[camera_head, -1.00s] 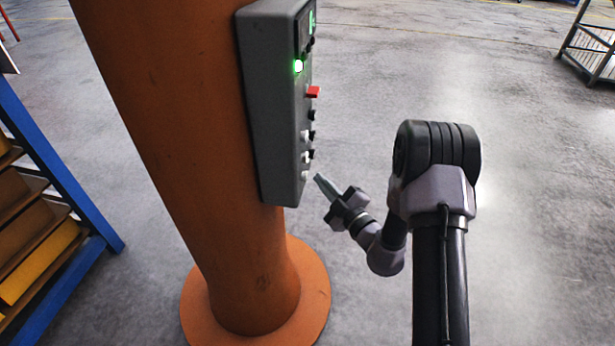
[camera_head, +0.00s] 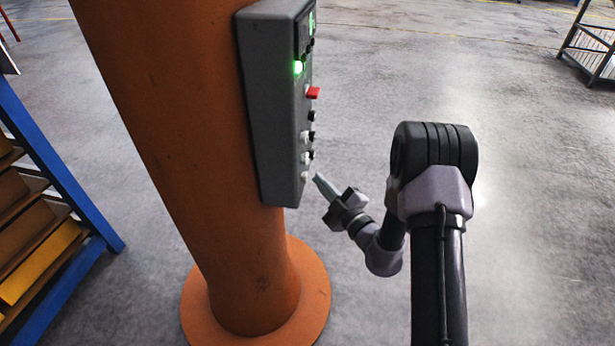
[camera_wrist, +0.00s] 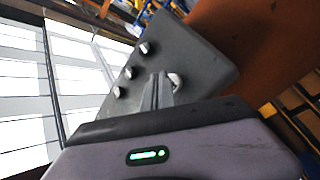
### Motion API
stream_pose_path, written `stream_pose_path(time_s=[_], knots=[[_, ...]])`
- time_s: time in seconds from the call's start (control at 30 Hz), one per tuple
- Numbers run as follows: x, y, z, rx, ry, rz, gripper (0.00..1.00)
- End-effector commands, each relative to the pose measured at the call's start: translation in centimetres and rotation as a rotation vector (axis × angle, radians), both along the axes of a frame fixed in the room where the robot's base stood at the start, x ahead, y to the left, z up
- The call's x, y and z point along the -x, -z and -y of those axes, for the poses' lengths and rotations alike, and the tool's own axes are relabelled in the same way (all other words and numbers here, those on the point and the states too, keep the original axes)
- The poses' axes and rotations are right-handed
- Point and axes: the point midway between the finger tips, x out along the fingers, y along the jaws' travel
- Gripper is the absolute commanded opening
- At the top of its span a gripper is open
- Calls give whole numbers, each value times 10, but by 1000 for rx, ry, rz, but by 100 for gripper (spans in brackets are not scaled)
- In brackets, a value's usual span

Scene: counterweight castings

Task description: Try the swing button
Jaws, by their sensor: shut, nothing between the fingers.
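A grey control box (camera_head: 272,110) is fixed to the orange column (camera_head: 175,130). Its face, seen edge-on in the head view, carries a lit green lamp (camera_head: 298,67), a red control (camera_head: 313,92), and several white and black buttons. I cannot read which button is the swing button. My gripper (camera_head: 318,179) is shut and empty, its tips close to the lowest white button (camera_head: 304,175). In the wrist view the shut fingers (camera_wrist: 160,80) point at the box face (camera_wrist: 185,55), beside a white button (camera_wrist: 176,80) that they partly hide. Contact cannot be told.
A blue-framed rack (camera_head: 62,170) with yellow and brown bins (camera_head: 40,262) stands at the left. The column's round orange foot (camera_head: 315,295) spreads on the floor. A metal cage (camera_head: 590,45) stands far right. The floor right of the column is clear.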

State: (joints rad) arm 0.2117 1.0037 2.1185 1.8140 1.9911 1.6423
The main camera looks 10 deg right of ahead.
Motion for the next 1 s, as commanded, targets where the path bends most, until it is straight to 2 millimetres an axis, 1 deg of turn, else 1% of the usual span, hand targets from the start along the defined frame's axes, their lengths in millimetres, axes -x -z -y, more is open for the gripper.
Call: stream_pose_path(time_s=[0.13, 0.53, 1.0], knots=[[-2, -2, -5, 0, -1, 1, 0], [-2, -1, -6, 0, 0, 0, 0], [-4, -1, -11, 0, 0, 0, 0]])
